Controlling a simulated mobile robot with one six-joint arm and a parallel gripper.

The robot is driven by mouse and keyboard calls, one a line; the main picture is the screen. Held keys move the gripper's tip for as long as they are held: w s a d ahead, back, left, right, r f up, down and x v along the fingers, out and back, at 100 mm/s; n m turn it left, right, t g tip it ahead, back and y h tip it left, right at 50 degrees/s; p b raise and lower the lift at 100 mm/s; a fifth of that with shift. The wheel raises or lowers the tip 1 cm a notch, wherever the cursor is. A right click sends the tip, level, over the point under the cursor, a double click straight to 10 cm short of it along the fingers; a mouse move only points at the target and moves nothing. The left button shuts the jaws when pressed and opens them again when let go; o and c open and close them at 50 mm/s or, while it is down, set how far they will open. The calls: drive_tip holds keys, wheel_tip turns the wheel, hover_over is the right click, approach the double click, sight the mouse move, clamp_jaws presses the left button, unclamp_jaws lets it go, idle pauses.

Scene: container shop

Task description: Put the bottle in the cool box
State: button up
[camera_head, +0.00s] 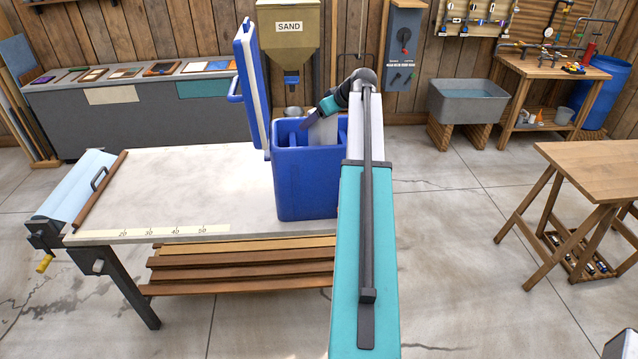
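The blue cool box (305,185) stands on the right end of the pale worktable. Its lid (250,85) is open and upright on the left side. My gripper (312,118) is over the box's open top, tilted down to the left. A pale grey-white shape (325,132) shows in the opening just below my gripper. I cannot tell whether it is the bottle or part of the box's inside. No bottle can be clearly made out elsewhere. My gripper's fingers are too small and partly hidden to tell whether they are open or shut.
The worktable (180,185) is mostly bare left of the box, with a roller device (75,190) at its left end. A sand hopper (289,40) stands behind the box. A grey sink (468,103) and a wooden table (600,165) are to the right.

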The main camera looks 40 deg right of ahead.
drive_tip(key=o, duration=1.6)
drive_tip(key=shift+c, duration=0.2)
drive_tip(key=shift+o, duration=0.3)
drive_tip(key=shift+s, duration=0.1)
drive_tip(key=b+v, duration=0.4)
drive_tip(key=v, duration=0.9)
drive_tip(key=shift+s+r, duration=0.2)
drive_tip(key=shift+r, duration=0.1)
